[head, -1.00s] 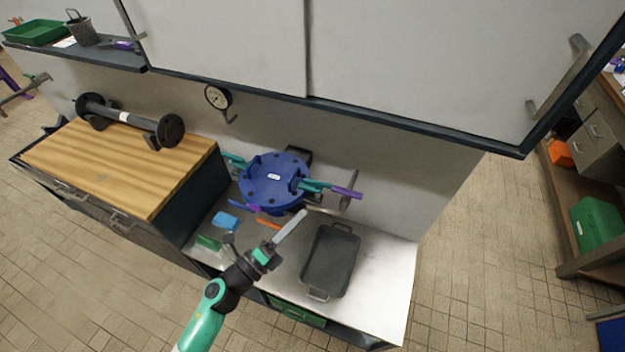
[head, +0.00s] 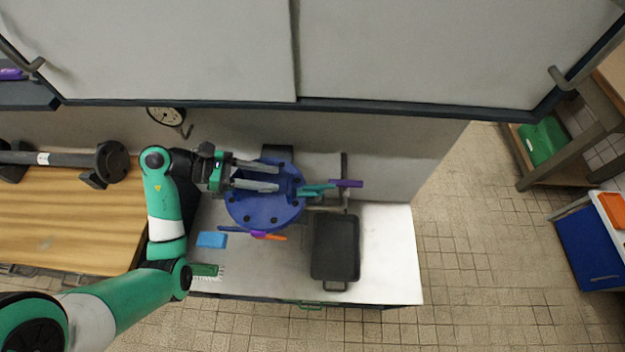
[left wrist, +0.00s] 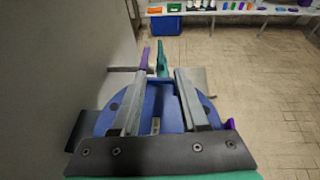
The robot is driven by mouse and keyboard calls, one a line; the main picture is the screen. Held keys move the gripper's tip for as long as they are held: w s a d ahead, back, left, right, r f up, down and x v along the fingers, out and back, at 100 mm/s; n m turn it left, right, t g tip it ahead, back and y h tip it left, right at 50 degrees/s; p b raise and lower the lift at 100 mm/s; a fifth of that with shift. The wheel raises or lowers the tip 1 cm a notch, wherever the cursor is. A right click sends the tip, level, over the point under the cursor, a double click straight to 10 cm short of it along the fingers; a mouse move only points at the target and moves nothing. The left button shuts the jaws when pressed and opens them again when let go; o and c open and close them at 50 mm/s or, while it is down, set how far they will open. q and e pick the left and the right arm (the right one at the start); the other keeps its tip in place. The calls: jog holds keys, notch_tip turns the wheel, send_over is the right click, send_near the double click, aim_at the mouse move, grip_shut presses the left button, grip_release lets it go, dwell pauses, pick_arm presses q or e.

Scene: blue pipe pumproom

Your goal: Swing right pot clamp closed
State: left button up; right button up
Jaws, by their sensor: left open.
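The blue round pot (head: 265,212) stands on the pale worktop by the wall. Its right clamp, a teal arm (head: 316,189) with a purple handle (head: 347,183), sticks out from the pot's right side. In the left wrist view the teal piece (left wrist: 162,60) and purple handle (left wrist: 144,58) lie beyond my fingertips. My left gripper (head: 278,178) reaches in from the left over the pot lid, open, with its fingers pointing right toward the clamp. No contact with the clamp is clear. The fingers hide part of the lid. My right gripper is not in view.
A dark tray (head: 336,247) lies right of the pot. A blue block (head: 212,240), a green brush (head: 206,270) and a purple-and-orange tool (head: 268,236) lie in front and left. A wall cabinet (head: 400,55) hangs above. A dark flanged pipe (head: 70,158) lies on the wooden bench.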

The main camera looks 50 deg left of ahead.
aim_at(318, 185)
pick_arm(q)
jog(key=b+x, duration=0.1)
jog(key=x, duration=1)
jog(key=shift+w+d, duration=0.2)
jog(key=shift+d, duration=0.05)
grip_shut()
